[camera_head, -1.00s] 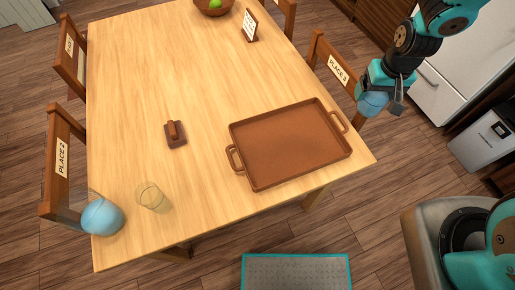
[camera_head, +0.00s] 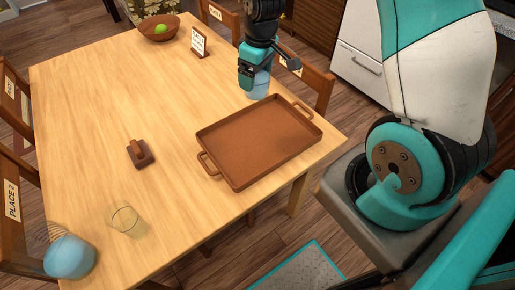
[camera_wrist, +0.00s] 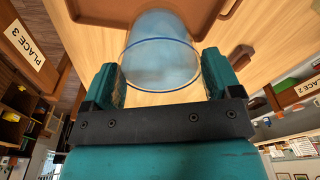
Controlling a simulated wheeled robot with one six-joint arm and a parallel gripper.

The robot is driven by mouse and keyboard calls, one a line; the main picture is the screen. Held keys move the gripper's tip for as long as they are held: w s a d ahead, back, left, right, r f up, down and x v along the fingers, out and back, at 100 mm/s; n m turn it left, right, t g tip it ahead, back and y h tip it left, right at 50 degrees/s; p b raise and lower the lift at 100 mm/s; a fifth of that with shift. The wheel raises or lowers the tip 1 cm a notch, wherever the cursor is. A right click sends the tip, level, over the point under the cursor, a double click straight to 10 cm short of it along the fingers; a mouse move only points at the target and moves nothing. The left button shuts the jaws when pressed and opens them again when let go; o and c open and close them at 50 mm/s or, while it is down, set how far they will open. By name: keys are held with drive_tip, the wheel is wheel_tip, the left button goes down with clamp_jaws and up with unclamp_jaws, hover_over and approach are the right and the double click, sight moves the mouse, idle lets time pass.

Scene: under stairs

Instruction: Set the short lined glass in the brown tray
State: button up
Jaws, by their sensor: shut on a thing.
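My gripper (camera_head: 256,70) is shut on a bluish see-through glass (camera_head: 258,87), beside the far right edge of the table top. In the wrist view the glass (camera_wrist: 161,62) sits between the two fingers, its blue rim toward the camera. Lines on its wall are too blurred to tell. The brown tray (camera_head: 258,145) lies empty on the table, nearer the camera than the held glass, with a handle at each end. In the wrist view part of the tray (camera_wrist: 203,16) shows beyond the glass. I cannot tell whether the glass touches the table.
A clear yellowish glass (camera_head: 125,219) and a rounded light-blue object (camera_head: 69,257) stand at the near left of the table (camera_head: 165,95). A small brown block-like item (camera_head: 140,153) lies left of the tray. A bowl (camera_head: 159,30) and a sign (camera_head: 199,41) are at the back.

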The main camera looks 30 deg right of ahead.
drive_tip(key=d+n+b, duration=0.1)
drive_tip(key=b, duration=0.1)
drive_tip(key=n+b, duration=0.1)
drive_tip(key=b, duration=0.1)
drive_tip(key=s+d+f+n+b, duration=0.1)
drive_tip(key=n+b, duration=0.1)
drive_tip(key=shift+d, duration=0.3)
drive_tip(key=s+d+n+b, duration=0.2)
drive_tip(key=n+b, duration=0.2)
hover_over(271, 140)
drive_tip(key=shift+y, duration=0.3)
wheel_tip(271, 140, down, 19)
drive_tip(key=shift+r+b, duration=0.1)
drive_tip(key=shift+b, duration=0.2)
